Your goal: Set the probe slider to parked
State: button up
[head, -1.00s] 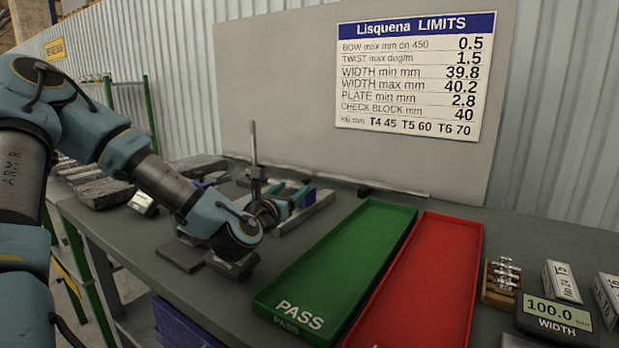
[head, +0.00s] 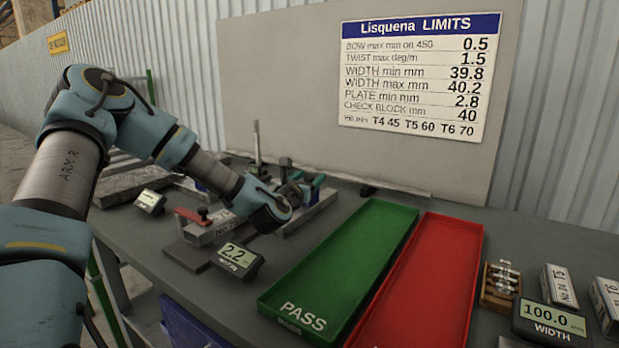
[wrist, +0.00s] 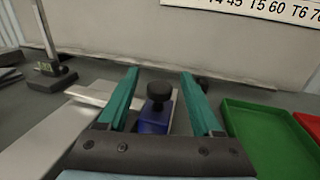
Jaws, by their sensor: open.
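In the wrist view a blue block (wrist: 154,122) with a black knob (wrist: 160,90) on top sits on a pale rail; it looks like the probe slider. My gripper (wrist: 160,76) is open, with one teal finger on each side of the knob. I cannot tell whether either finger touches it. In the head view my gripper (head: 305,184) is over the fixture at the back of the table, and my wrist hides most of the slider. The slider's position marks are not readable.
A gauge post (head: 257,146) stands behind my wrist. A display (head: 238,259) reading 2.2 and a red-handled fixture (head: 194,216) are in front. The green PASS tray (head: 345,262) and red tray (head: 425,275) lie to the right. The back panel (head: 300,90) is close behind.

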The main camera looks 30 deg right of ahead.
jog(key=shift+c, duration=0.3)
grip_shut()
dwell(1.0)
